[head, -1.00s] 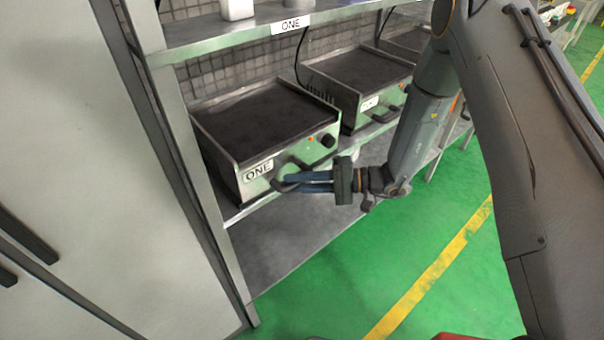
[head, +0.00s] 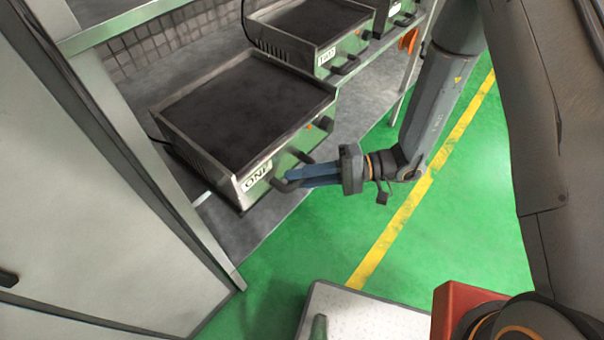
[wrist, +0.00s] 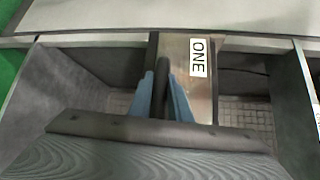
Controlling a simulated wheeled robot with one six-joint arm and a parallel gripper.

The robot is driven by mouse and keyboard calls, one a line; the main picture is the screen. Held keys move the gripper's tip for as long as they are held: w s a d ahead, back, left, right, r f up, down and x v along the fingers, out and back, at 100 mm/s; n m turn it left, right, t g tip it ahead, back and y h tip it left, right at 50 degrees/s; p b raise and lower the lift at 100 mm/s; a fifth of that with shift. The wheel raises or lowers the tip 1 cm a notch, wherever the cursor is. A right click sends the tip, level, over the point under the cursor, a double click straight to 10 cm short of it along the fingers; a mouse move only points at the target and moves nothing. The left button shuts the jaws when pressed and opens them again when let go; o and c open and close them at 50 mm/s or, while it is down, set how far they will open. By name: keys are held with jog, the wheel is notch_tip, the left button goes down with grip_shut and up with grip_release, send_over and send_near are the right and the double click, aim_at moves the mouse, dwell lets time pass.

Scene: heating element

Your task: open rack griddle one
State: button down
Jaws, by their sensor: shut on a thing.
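Griddle one (head: 250,105) has a dark flat plate, steel sides and a green front with a "ONE" label (head: 257,176). It is on the rack shelf, and its front seems to stand out past the shelf edge. My gripper (head: 292,179) is at its front. The two blue fingers are shut on the griddle's dark handle (head: 283,186).
Griddle two (head: 315,25) stands behind on the same rack, with another griddle beyond it. A rack post (head: 125,140) and a pale cabinet (head: 70,190) are close on the left.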

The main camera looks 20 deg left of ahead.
jog(key=c, duration=1.6)
grip_release()
jog(key=shift+s, duration=0.15)
jog(key=shift+c, duration=0.2)
jog(key=shift+d, duration=0.15)
jog(key=shift+w+d, duration=0.25)
jog(key=shift+w, duration=0.1)
jog(key=b+v, duration=0.2)
jog(key=v, duration=0.5)
jog(key=shift+s, duration=0.1)
